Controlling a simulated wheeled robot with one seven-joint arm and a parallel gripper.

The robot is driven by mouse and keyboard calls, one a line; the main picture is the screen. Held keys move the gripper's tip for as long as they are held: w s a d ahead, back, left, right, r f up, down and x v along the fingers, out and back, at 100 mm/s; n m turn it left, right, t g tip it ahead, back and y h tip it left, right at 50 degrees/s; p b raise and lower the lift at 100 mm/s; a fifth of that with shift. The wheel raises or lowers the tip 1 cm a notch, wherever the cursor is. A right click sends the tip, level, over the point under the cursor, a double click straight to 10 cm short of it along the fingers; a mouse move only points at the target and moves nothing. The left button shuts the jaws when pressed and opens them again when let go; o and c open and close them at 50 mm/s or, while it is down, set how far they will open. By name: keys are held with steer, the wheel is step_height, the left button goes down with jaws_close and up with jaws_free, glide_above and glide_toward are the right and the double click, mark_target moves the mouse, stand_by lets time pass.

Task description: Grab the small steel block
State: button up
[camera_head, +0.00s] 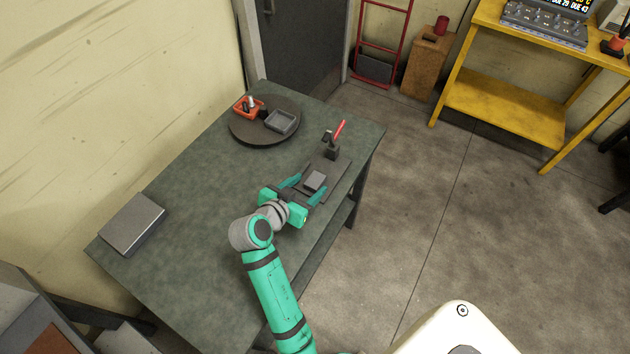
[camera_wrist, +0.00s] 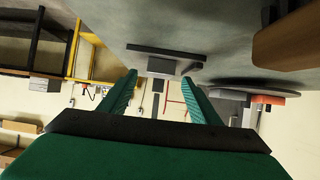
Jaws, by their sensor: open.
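The small steel block (camera_head: 315,180) is a grey block lying on a dark flat plate (camera_head: 331,166) near the right edge of the bench. My gripper (camera_head: 305,186) is open, low over the bench, with its green fingers pointing at the block. In the head view the block shows between or just beyond the fingertips; I cannot tell whether they touch it. In the wrist view, which looks upside down, the block (camera_wrist: 162,67) shows ahead between the two open fingers (camera_wrist: 163,92).
A dark round turntable (camera_head: 250,132) holds an orange tray (camera_head: 243,113) and a grey tray (camera_head: 281,121). A dark stand with a red-handled tool (camera_head: 339,129) stands just beyond the block. A grey flat box (camera_head: 132,224) lies at the bench's left. The bench middle is clear.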

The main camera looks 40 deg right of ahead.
mark_target(314, 181)
steer(key=shift+x, duration=1.5)
jaws_close()
steer(key=shift+r, duration=0.1)
